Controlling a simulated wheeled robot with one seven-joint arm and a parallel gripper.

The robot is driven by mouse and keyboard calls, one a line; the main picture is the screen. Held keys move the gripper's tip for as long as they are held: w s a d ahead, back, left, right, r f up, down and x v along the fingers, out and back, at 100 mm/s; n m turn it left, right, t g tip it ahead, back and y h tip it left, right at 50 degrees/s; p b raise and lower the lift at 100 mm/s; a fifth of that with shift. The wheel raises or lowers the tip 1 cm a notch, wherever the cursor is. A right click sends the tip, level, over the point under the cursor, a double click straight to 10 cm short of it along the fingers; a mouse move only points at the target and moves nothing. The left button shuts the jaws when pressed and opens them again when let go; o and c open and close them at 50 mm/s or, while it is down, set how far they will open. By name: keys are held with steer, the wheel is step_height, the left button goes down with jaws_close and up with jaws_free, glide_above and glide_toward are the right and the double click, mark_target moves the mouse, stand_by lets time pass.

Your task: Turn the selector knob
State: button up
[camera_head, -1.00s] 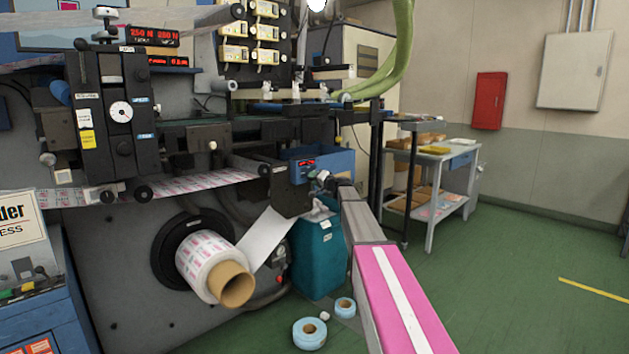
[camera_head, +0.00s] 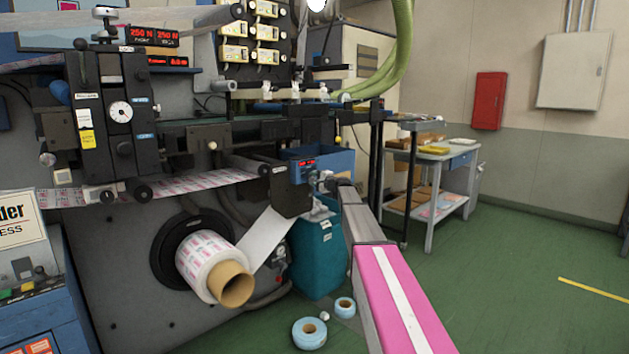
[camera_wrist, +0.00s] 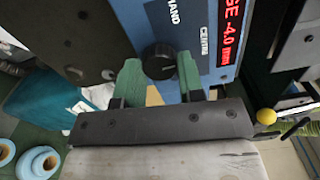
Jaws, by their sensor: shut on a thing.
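The selector knob (camera_wrist: 158,60) is a round black knob on a blue control panel (camera_wrist: 195,35). In the wrist view a small light mark shows on its face. White lettering such as "HAND" is printed on the panel near it. My gripper (camera_wrist: 160,76) has its two green fingers on either side of the knob, shut on it. In the head view my gripper (camera_head: 322,180) is small and reaches the blue panel (camera_head: 303,168) with the red display. The knob itself cannot be made out there.
A teal bin (camera_head: 316,250) stands below the panel. A printed roll (camera_head: 205,262) on a cardboard core is at its left. Two blue tape rolls lie on the floor; one is a larger roll (camera_head: 309,333). A grey table (camera_head: 455,163) and open green floor are at right.

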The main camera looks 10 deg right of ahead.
steer(key=shift+w+m, duration=0.1)
steer(key=shift+m, duration=0.4)
steer(key=o, duration=0.9)
steer(key=v, duration=1)
steer(key=shift+s+d, duration=0.15)
steer(key=shift+s, duration=0.2)
